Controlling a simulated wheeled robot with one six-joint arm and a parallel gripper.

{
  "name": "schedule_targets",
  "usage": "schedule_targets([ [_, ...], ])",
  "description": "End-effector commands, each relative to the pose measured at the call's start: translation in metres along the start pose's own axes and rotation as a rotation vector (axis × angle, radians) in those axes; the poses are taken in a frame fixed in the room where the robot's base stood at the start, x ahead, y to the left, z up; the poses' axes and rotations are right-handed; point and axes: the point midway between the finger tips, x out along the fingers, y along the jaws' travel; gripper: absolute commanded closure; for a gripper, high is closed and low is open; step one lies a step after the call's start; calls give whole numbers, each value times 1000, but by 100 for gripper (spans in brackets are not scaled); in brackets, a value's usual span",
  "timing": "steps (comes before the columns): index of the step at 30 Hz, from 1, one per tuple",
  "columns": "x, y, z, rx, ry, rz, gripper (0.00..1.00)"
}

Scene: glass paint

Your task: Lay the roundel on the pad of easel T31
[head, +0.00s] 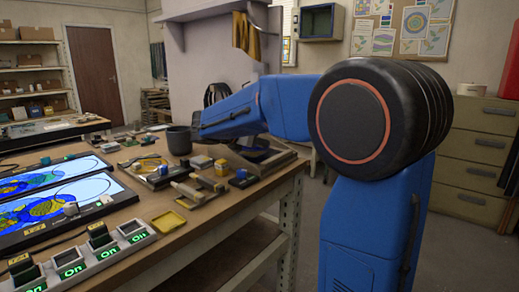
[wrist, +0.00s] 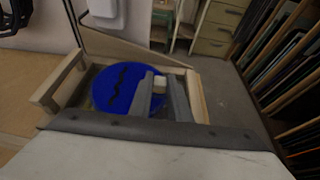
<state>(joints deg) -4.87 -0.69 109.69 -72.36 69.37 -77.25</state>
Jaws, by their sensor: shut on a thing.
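The roundel (wrist: 112,91) is a deep blue disc with a dark wavy line, seen in the wrist view. My gripper (wrist: 159,88) is shut on its right side, with a small pale piece showing between the grey fingers. The disc is over a wooden frame (wrist: 196,97) with a dark inside, apparently an easel. I cannot tell whether the disc touches the pad, which it mostly hides. No T31 label is readable.
In the wrist view a rack of panels (wrist: 283,62) stands at right, with drawers (wrist: 218,28) behind.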

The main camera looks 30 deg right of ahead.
Motion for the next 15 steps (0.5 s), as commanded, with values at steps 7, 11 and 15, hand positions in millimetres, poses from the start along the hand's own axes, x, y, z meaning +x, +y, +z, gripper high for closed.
schedule_targets([
  [7,9,0,-23,-1,0,0,100],
  [11,9,0,-22,0,0,0,100],
  [15,10,0,-24,0,0,0,100],
])
